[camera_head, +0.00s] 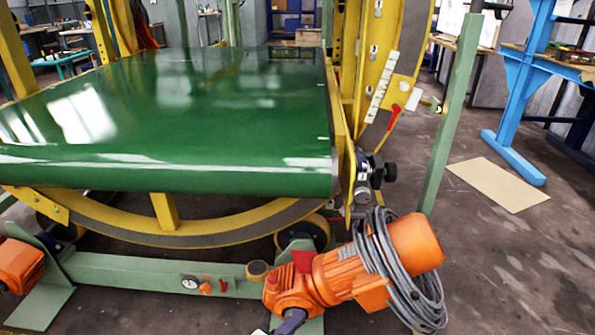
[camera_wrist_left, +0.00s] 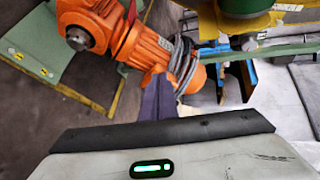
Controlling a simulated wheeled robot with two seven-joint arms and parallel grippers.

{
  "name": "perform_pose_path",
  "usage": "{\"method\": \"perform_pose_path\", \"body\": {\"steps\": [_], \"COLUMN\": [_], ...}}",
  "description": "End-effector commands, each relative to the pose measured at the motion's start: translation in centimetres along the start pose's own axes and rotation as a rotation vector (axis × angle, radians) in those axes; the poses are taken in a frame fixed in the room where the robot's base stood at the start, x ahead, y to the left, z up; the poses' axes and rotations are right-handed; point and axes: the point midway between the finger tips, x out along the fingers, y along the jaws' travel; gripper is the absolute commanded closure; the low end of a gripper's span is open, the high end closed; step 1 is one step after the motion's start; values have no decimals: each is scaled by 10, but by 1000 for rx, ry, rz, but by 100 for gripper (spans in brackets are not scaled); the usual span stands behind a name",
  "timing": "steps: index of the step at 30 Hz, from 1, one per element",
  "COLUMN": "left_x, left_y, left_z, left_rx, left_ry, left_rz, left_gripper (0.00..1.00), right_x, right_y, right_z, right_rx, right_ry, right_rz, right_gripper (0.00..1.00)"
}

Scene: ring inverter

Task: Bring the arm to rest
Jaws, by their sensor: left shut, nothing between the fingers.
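My left gripper (camera_head: 291,320) shows only as a dark fingertip part at the bottom edge of the head view, in front of the orange motor (camera_head: 340,272). In the left wrist view my left gripper (camera_wrist_left: 158,97) shows as dark fingers close together, with nothing seen between them. The orange motor (camera_wrist_left: 115,38) lies beyond the fingers there. I cannot tell from these views how wide the gap to it is. The rest of my left arm is mostly out of the head view. My right gripper is in neither view.
The ring inverter's green belt (camera_head: 190,115) and yellow ring frame (camera_head: 190,232) fill the left and middle. A grey cable (camera_head: 385,260) is coiled around the motor. A green post (camera_head: 452,115) and a blue-legged bench (camera_head: 520,90) stand right. Floor at lower right is clear around a tan sheet (camera_head: 497,184).

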Motion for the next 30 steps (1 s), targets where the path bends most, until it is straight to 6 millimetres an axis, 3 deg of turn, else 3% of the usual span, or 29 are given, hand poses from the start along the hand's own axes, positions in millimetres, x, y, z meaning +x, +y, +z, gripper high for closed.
{"method": "perform_pose_path", "body": {"steps": [6, 14, 16, 23, 30], "left_x": [-27, -70, -82, -133, -204], "left_y": [43, 84, 90, 112, 132], "left_z": [63, 143, 126, 108, 88], "left_rx": [109, 243, 83, -390, -929], "left_ry": [-49, -109, -126, -225, -359], "left_rz": [82, 182, 186, 226, 280], "left_gripper": [100, 100, 100, 100, 100], "right_x": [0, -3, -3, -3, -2], "right_y": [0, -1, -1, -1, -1], "right_z": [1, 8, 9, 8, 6], "right_rx": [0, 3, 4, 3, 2], "right_ry": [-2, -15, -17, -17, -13], "right_rz": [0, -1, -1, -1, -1], "right_gripper": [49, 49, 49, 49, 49]}}
